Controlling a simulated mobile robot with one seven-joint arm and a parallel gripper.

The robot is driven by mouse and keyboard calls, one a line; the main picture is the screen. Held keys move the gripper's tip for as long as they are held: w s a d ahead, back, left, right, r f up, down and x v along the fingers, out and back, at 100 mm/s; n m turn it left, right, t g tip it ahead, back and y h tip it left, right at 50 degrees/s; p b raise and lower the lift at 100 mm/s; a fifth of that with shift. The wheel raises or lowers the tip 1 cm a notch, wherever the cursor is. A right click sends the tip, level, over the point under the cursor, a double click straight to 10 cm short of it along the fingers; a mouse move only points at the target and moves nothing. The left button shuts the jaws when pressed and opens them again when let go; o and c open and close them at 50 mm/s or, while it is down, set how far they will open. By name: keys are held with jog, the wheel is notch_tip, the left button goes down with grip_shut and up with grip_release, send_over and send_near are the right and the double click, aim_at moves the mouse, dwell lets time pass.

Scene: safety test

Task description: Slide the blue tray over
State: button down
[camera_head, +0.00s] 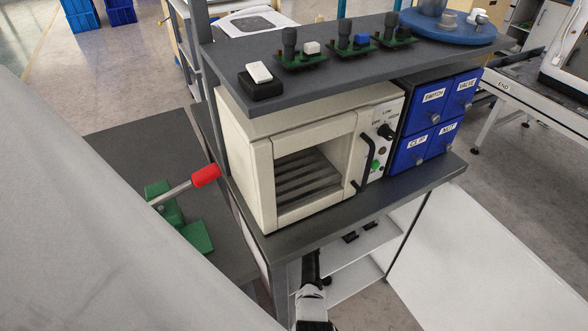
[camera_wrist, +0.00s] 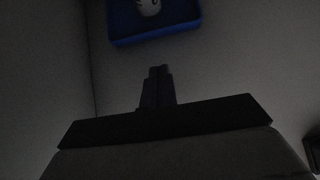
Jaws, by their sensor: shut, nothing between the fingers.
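A blue tray (camera_wrist: 157,36) shows at the top of the wrist view, cut off by the picture's edge. It has a raised rim, and a small whitish object (camera_wrist: 149,6) lies in it. My gripper (camera_wrist: 159,74) is shut and empty, pointing toward the tray's near edge, with a strip of pale surface between them in the picture. In the head view my arm's end (camera_head: 311,268) reaches under the bench top, and its fingertips are not clear. The blue tray is not visible there. The wrist view is dark.
Above my arm, the dark bench top (camera_head: 291,240) bears a cream oven (camera_head: 262,165) and blue labelled drawers (camera_head: 424,140). White shelving (camera_head: 343,274) lies below. A red-handled lever (camera_head: 205,176) is at left. A round blue platter (camera_head: 440,27) sits on the upper shelf.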

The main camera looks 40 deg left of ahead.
jog(key=p+v, duration=0.1)
jog(key=v, duration=0.7)
jog(key=shift+d+r, duration=0.2)
jog(key=shift+w, duration=0.1)
